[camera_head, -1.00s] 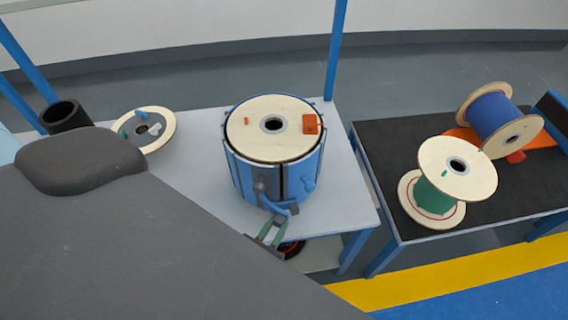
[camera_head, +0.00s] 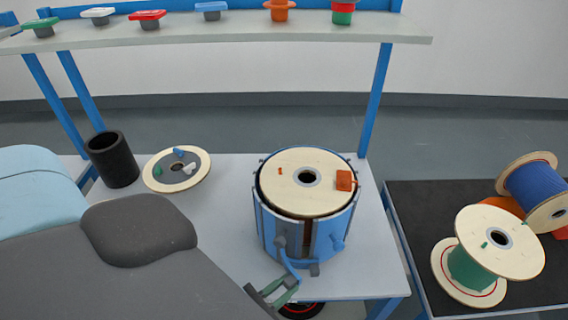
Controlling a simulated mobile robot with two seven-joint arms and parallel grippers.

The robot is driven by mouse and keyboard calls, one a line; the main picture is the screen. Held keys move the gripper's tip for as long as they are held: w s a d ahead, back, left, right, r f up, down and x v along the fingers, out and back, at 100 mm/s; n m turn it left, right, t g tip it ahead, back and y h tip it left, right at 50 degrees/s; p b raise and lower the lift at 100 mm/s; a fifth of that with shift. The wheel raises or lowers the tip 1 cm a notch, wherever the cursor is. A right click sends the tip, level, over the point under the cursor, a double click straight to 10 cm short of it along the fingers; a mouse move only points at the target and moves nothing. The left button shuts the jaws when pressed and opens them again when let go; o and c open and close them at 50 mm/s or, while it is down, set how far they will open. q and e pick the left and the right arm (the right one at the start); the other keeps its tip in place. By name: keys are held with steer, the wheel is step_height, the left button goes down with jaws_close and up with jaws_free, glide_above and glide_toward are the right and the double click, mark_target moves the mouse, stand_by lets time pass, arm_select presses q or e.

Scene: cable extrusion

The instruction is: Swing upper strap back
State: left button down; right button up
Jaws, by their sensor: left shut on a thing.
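A blue upright drum (camera_head: 268,228) stands on the light grey table, with a pale wooden spool flange (camera_head: 307,195) at its top. A dark vertical gap shows in its front wall. A blue strap (camera_head: 288,262) slants down from the drum's front left toward my left gripper (camera_head: 276,291). My left gripper has green fingers and is shut on the strap's lower end, just below the drum's front. The exact contact is small and partly hidden. A blue knob (camera_head: 338,243) sticks out at the drum's front right. My right gripper is not in view.
A flat spool disc (camera_head: 202,171) with small parts and a black cup (camera_head: 112,160) are at the back left. A shelf (camera_head: 230,36) with coloured parts spans the back.

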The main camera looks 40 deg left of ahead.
arm_select(q)
steer(key=shift+w+a+r, duration=0.15)
steer(key=shift+w+a, duration=0.15)
steer(key=shift+a, duration=0.1)
stand_by(0.3)
steer(key=c, duration=1.2)
jaws_free()
steer(key=shift+c, duration=0.2)
steer(key=shift+s+d, duration=0.15)
steer(key=shift+s, duration=0.3)
steer(key=s+a+b, duration=0.1)
steer(key=s, duration=0.6)
steer(key=shift+a, duration=0.1)
